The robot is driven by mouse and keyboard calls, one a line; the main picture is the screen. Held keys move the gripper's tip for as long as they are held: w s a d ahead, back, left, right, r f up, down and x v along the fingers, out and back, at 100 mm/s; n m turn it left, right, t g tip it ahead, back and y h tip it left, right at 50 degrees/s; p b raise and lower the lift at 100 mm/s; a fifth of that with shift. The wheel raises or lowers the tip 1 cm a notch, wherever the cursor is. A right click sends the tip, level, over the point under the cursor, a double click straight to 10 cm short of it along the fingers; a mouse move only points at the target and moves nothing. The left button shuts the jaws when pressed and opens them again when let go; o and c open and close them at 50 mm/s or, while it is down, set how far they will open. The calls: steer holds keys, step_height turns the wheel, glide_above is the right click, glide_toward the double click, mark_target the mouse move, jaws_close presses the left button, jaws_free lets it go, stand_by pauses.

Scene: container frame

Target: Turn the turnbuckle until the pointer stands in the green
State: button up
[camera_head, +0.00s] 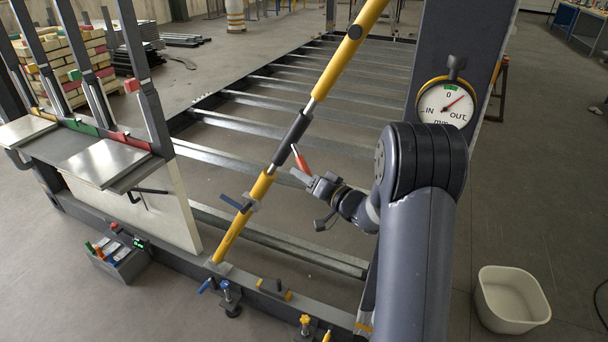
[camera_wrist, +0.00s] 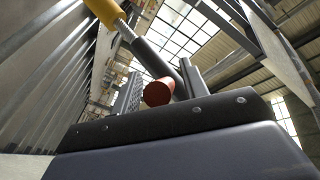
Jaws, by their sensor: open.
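The turnbuckle is a dark grey sleeve (camera_head: 292,138) on a slanting yellow brace (camera_head: 338,62), with bright rods at both its ends. A red handle (camera_head: 301,162) sticks out of the sleeve toward my gripper (camera_head: 303,177). In the wrist view the round handle end (camera_wrist: 158,92) shows between the two fingers of my open gripper (camera_wrist: 160,88), the sleeve (camera_wrist: 152,58) behind it. I cannot tell whether a finger touches the handle. The dial gauge (camera_head: 435,105) is on the grey post; its red pointer stands right of the green mark (camera_head: 450,87), on the OUT side.
The steel floor frame (camera_head: 270,85) lies behind the brace. A white bin (camera_head: 512,300) is at lower right.

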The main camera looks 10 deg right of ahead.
steer(key=shift+w+a, duration=0.2)
steer(key=shift+w, duration=0.1)
steer(key=shift+c, duration=0.4)
jaws_close()
